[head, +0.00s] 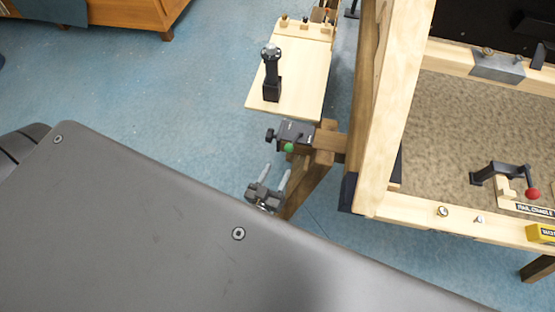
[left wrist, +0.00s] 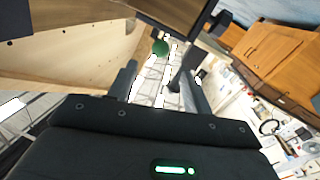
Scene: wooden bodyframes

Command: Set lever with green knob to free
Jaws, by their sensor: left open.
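The lever's green knob (head: 289,147) sits at the front of a dark block (head: 297,133) fixed to the wooden frame's left side. My left gripper (head: 271,178) is open and empty, below and a little left of the knob, apart from it. In the left wrist view the green knob (left wrist: 160,47) is ahead of my left gripper (left wrist: 158,82), near the line between its two fingers. The lever's arm and any label naming its positions are too small or hidden to read. My right gripper is not in view.
A red-knobbed lever (head: 532,193) is on the far right panel. Blue floor is clear at left.

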